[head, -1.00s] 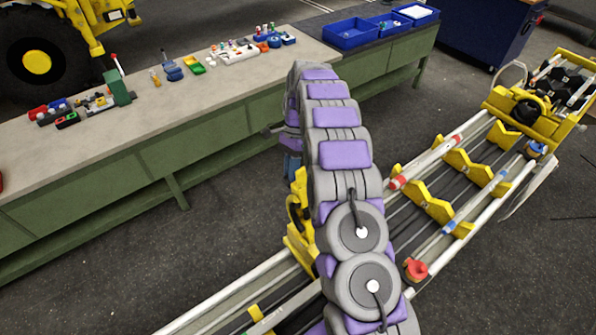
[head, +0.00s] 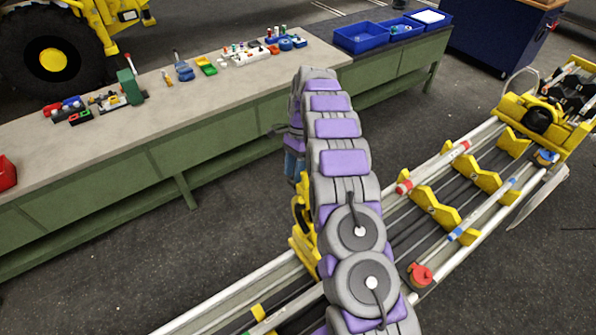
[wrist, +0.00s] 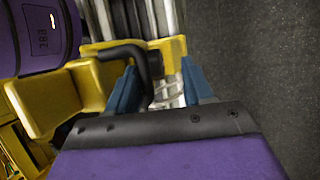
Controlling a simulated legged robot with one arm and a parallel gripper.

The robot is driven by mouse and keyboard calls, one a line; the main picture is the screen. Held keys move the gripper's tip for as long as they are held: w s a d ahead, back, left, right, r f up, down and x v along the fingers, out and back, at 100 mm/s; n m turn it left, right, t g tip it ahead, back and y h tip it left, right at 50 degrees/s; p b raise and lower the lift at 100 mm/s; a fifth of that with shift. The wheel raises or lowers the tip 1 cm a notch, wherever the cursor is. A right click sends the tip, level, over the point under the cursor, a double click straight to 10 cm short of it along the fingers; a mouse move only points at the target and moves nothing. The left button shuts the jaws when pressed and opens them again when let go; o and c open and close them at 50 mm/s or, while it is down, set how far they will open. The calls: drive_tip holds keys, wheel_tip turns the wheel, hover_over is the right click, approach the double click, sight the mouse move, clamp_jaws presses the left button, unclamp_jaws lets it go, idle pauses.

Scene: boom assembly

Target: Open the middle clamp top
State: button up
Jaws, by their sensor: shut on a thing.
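The middle clamp is a yellow block (head: 303,222) on the boom, partly hidden behind my arm in the head view. In the wrist view its yellow body (wrist: 165,45) spans the silver rails, and a black bent handle (wrist: 135,55) runs across it. My gripper (wrist: 158,88) has blue fingers, one on each side of the lower end of the black handle, and is shut on it. In the head view only a bit of blue near the gripper (head: 293,165) shows behind my arm; the fingertips are hidden. Whether the clamp top is lifted cannot be told.
A yellow end unit (head: 545,115) stands at the far right. A green workbench (head: 165,165) with small parts is behind. Dark floor lies on the right.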

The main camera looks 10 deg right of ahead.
drive_tip(key=shift+o, duration=0.6)
drive_tip(key=shift+s+a+f, duration=0.1)
drive_tip(key=shift+s+f, duration=0.05)
drive_tip(key=shift+s, duration=0.05)
